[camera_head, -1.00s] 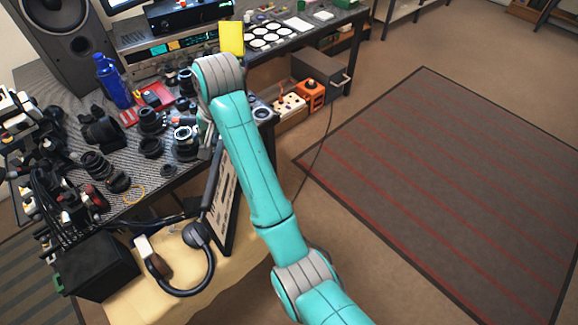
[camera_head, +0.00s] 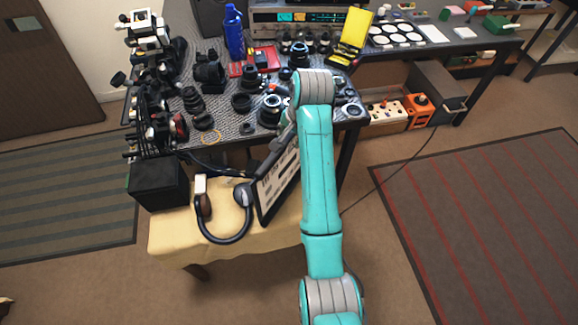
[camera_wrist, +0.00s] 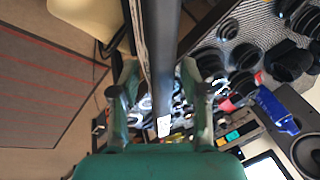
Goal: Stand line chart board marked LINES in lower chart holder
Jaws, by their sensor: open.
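A dark-framed board (camera_head: 277,181) with rows of dark print on a pale face stands tilted on the yellow cloth in the head view. Its marking is too small to read. In the wrist view the board (camera_wrist: 165,62) shows almost edge-on as a dark strip. My gripper (camera_wrist: 160,78) is open, with one finger on each side of that strip; I cannot tell whether either touches it. In the head view my arm covers the board's right part and most of the gripper. I cannot make out the lower chart holder.
Black headphones (camera_head: 226,238) and a black box (camera_head: 158,183) sit left of the board on the cloth-covered stand (camera_head: 181,243). Behind, the workbench (camera_head: 222,130) is crowded with lens parts, a blue bottle (camera_head: 234,32) and a yellow case (camera_head: 352,36). Open floor lies at right.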

